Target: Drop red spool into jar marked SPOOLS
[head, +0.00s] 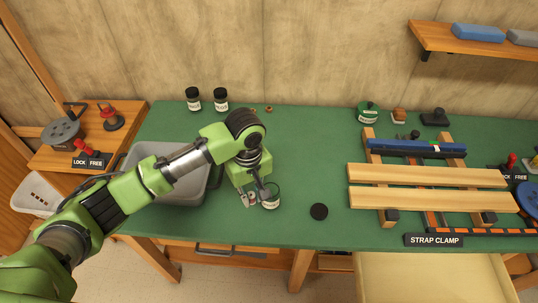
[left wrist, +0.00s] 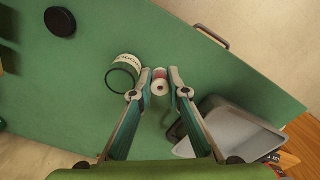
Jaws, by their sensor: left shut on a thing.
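My left gripper (head: 252,199) reaches down over the green bench. It is shut on the red spool (left wrist: 160,81), which shows as a pale-ended reel with a red band between the fingertips (left wrist: 160,84) in the left wrist view. In the head view the spool is mostly hidden by the fingers. The jar (head: 270,202) stands upright just right of the gripper, with a white label too small to read fully. In the left wrist view the jar (left wrist: 123,75) is open and left of the spool, which is outside it. My right gripper is out of view.
A black round lid (head: 319,211) lies right of the jar. A grey tub (head: 150,153) stands to the left under my arm. Two dark jars (head: 207,99) stand at the back. A strap clamp with wooden slats (head: 425,175) fills the right.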

